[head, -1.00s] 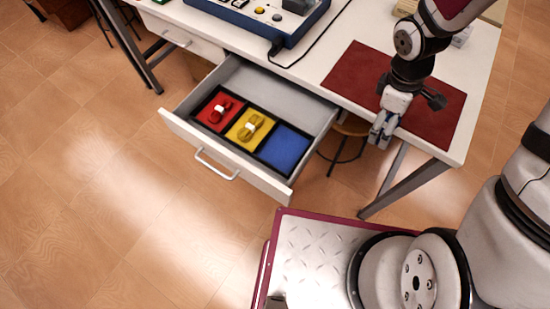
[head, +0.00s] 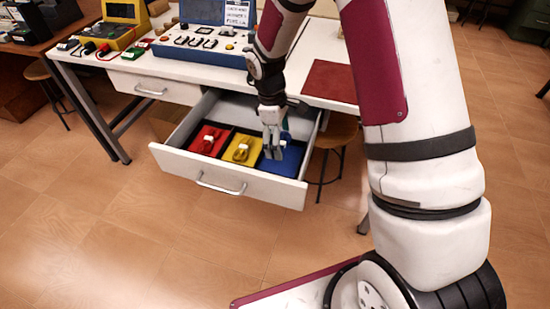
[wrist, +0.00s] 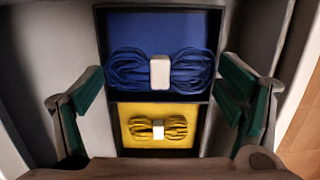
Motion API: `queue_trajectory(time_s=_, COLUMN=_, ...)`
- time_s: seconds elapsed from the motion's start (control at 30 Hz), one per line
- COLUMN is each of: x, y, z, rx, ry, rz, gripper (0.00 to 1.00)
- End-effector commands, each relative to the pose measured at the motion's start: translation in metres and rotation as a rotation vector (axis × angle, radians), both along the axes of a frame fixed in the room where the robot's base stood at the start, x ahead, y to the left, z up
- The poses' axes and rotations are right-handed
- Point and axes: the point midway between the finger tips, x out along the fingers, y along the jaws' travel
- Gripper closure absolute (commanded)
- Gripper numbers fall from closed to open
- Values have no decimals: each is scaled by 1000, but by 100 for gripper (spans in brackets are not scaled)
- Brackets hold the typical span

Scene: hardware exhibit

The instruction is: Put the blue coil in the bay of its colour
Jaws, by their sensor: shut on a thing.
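The blue coil (wrist: 130,72), a bundle with a white band around its middle, is between the green-padded fingers of my gripper (head: 272,153), which is shut on it. In the wrist view the coil looks much larger than the yellow coil (wrist: 143,129), so it appears held above the drawer floor. Behind it is the blue bay (wrist: 160,24), which also shows in the head view (head: 293,160) under and right of my gripper. In the head view my fingers mostly hide the coil. I cannot tell whether it touches the bay.
The open drawer (head: 228,178) also has a yellow bay (head: 232,157) holding the yellow coil and a red bay (head: 197,143) holding a red coil (head: 208,143). Drawer walls stand close around my gripper. A red mat (head: 330,80) on the tabletop looks empty.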

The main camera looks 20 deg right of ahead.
Motion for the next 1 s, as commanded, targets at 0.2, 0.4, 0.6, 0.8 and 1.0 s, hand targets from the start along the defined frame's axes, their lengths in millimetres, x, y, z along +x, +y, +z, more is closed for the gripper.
queue_trajectory(time_s=0.2, x=0, y=0, z=-21, rx=0, ry=0, rz=0, gripper=46)
queue_trajectory(time_s=0.4, x=-1, y=0, z=-44, rx=0, ry=1, rz=0, gripper=46)
queue_trajectory(time_s=0.6, x=0, y=0, z=-58, rx=0, ry=-1, rz=1, gripper=46)
queue_trajectory(time_s=0.8, x=0, y=0, z=-58, rx=0, ry=-1, rz=0, gripper=46)
queue_trajectory(time_s=1.0, x=0, y=0, z=-60, rx=0, ry=-1, rz=0, gripper=5)
